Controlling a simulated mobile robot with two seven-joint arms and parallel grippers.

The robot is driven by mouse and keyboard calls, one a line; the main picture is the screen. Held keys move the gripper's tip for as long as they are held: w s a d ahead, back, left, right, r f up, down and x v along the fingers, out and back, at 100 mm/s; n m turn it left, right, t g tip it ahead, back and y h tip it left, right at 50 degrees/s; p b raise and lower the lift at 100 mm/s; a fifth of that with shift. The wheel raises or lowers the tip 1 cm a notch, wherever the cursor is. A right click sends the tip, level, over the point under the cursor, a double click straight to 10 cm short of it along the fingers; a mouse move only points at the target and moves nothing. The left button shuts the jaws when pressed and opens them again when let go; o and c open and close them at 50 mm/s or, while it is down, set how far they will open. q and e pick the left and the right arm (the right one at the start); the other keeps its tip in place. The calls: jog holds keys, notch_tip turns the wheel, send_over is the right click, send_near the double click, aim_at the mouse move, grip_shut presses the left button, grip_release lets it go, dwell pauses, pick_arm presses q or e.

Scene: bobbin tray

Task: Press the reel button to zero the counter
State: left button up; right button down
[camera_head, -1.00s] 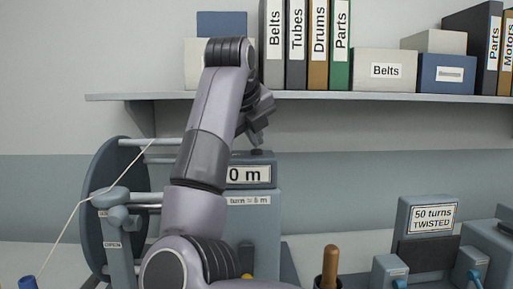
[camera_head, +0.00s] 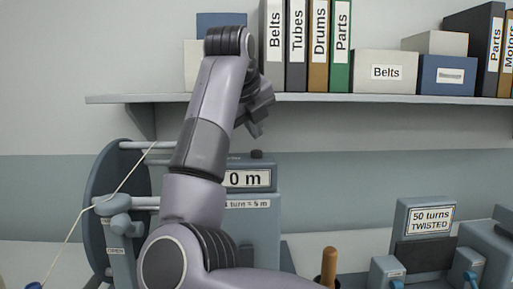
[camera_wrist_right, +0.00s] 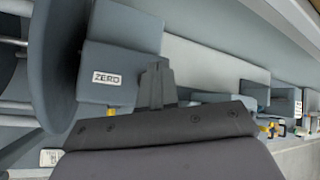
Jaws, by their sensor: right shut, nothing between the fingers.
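The counter (camera_head: 247,178) is a blue-grey box beside the reel, and the visible part of its display reads "0 m". My right arm covers its left part. The dark round button (camera_head: 257,154) stands on the counter's top. My right gripper (camera_head: 257,134) is shut and empty, its tips a little above the button with a small gap in the picture. In the right wrist view, the shut fingers (camera_wrist_right: 157,72) point toward the blue-grey box with a "ZERO" label (camera_wrist_right: 107,78). I cannot make out the button there. My left gripper is out of view.
The reel's dark disc (camera_head: 100,200) and a pale thread (camera_head: 70,235) are at the left. A shelf (camera_head: 340,98) with binders and boxes runs above. A wooden handle (camera_head: 329,266) and a "50 turns TWISTED" sign (camera_head: 432,219) are at the right.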

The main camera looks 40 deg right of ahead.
aim_at(255, 152)
notch_tip(255, 152, up, 2)
jog(key=shift+r+p, duration=0.15)
jog(key=shift+p, duration=0.4)
jog(key=shift+r, duration=0.95)
